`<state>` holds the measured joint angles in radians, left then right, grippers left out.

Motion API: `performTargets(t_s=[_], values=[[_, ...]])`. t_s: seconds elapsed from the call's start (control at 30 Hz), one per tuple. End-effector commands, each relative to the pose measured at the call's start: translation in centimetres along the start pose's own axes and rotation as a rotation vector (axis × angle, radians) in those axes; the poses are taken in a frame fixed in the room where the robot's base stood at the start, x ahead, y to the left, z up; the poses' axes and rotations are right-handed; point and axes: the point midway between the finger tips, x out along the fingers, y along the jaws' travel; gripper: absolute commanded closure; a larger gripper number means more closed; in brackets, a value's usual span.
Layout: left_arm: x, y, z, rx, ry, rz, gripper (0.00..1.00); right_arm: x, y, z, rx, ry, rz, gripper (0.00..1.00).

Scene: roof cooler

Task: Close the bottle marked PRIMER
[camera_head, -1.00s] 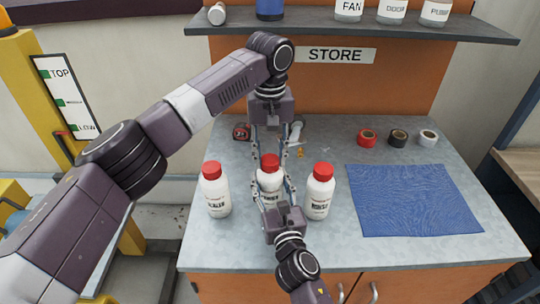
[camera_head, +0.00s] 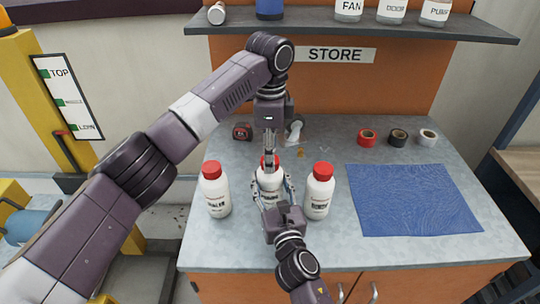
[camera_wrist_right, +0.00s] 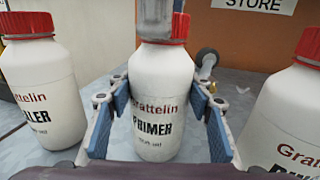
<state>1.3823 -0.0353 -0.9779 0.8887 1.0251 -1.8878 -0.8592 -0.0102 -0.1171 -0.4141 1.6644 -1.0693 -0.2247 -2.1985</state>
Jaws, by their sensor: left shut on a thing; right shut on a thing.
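The PRIMER bottle (camera_head: 269,182) is white with a red cap and stands upright on the bench between two similar bottles. It fills the middle of the right wrist view (camera_wrist_right: 155,105), its PRIMER label facing me. My right gripper (camera_head: 270,196) is shut on the bottle's body from the front, with a blue pad on each side (camera_wrist_right: 160,120). My left gripper (camera_head: 269,156) points straight down from above and is shut on the red cap (camera_wrist_right: 180,27). Its fingers hide much of the cap, so I cannot tell how tightly the cap sits.
White red-capped bottles stand close on the left (camera_head: 216,192) and right (camera_head: 319,192). A blue mat (camera_head: 413,200) lies at the right. Tape rolls (camera_head: 398,137) and a tape measure (camera_head: 242,132) sit farther back. A shelf (camera_head: 350,27) overhangs the back.

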Motion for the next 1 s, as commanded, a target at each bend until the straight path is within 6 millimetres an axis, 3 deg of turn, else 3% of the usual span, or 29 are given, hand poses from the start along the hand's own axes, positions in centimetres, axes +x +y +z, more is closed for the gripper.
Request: performTargets(t_s=[0.17, 0.3, 0.33, 0.5, 0.83, 1.0], values=[[0.0, -0.1, 0.1, 0.265, -0.002, -0.002, 0.96, 0.0, 0.0, 0.0, 0.0, 0.0, -0.001, 1.0], [0.0, -0.1, 0.1, 0.262, -0.002, -0.002, 0.96, 0.0, 0.0, 0.0, 0.0, -0.001, 0.0, 1.0], [0.0, -0.1, 0.1, 0.262, -0.002, -0.002, 0.66, 0.0, 0.0, 0.0, 0.0, -0.001, 0.0, 1.0], [0.0, -0.1, 0.1, 0.261, -0.002, -0.002, 0.48, 0.0, 0.0, 0.0, 0.0, 0.0, 0.0, 1.0], [-0.3, -0.1, 0.0, 0.261, -0.001, -0.002, 0.47, 0.0, 0.0, 0.0, 0.0, -0.001, 0.0, 1.0], [-2.4, -0.1, 0.0, 0.262, 0.0, -0.005, 0.47, 0.0, 0.0, 0.0, 0.0, 0.0, 0.0, 1.0]])
